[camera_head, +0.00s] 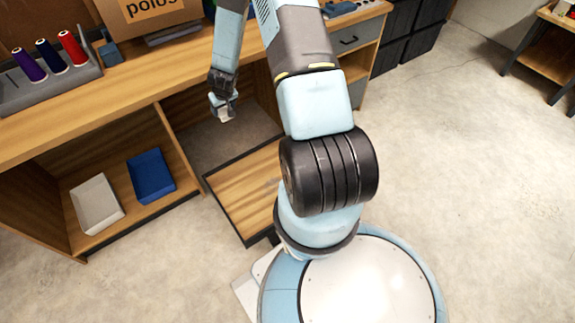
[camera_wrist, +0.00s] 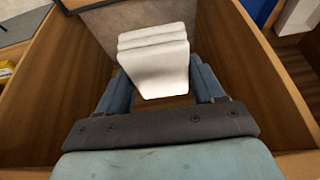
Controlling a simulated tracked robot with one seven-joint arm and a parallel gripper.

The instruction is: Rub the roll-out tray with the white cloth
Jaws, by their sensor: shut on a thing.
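My gripper (camera_head: 223,107) is shut on the white cloth (camera_head: 225,117), in front of the workbench opening. In the wrist view the cloth (camera_wrist: 155,65) is a thick folded white pad between the two blue-grey fingers. The roll-out tray (camera_head: 238,190) is a wooden board with a dark frame that sticks out from the bench's lower middle bay. My gripper is above and behind its front part in the head view. I cannot tell whether the cloth touches the tray. My arm hides the tray's right side.
The benchtop holds thread spools (camera_head: 50,58) in a grey rack and a cardboard box (camera_head: 150,18). A white bin (camera_head: 97,204) and a blue bin (camera_head: 151,176) sit on the lower left shelf. Drawers (camera_head: 352,40) are at right. The concrete floor (camera_head: 470,150) at right is clear.

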